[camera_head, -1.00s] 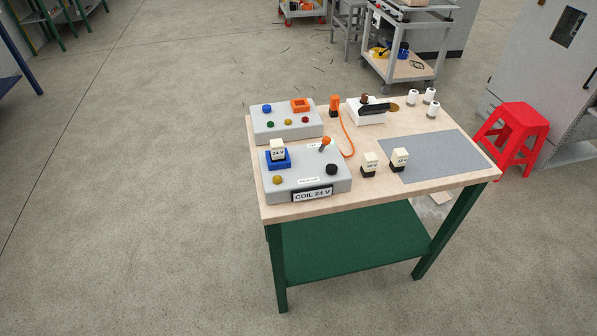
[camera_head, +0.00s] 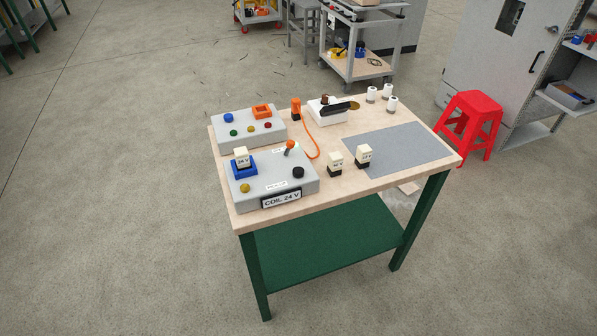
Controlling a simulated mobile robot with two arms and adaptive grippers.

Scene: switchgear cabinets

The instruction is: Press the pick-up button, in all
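A grey test box (camera_head: 262,192) with a "COIL 24 V" plate (camera_head: 281,199) stands at the front left of the workbench. On its top are a yellow button (camera_head: 245,188), a black knob (camera_head: 298,172) and a lever with an orange tip (camera_head: 290,145). A small white label (camera_head: 276,186) lies between the yellow button and the knob; its text is too small to read surely. A cream relay marked 24 V (camera_head: 241,157) sits upright in the blue socket (camera_head: 242,169) on the box. Neither of my grippers is in view.
Behind it stands a second grey box (camera_head: 250,138) with coloured buttons. Two loose relays (camera_head: 335,161) (camera_head: 364,154) stand right of the box, near a grey mat (camera_head: 390,150). An orange cable (camera_head: 313,140) curves behind. A red stool (camera_head: 469,118) stands right of the bench. Floor in front is clear.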

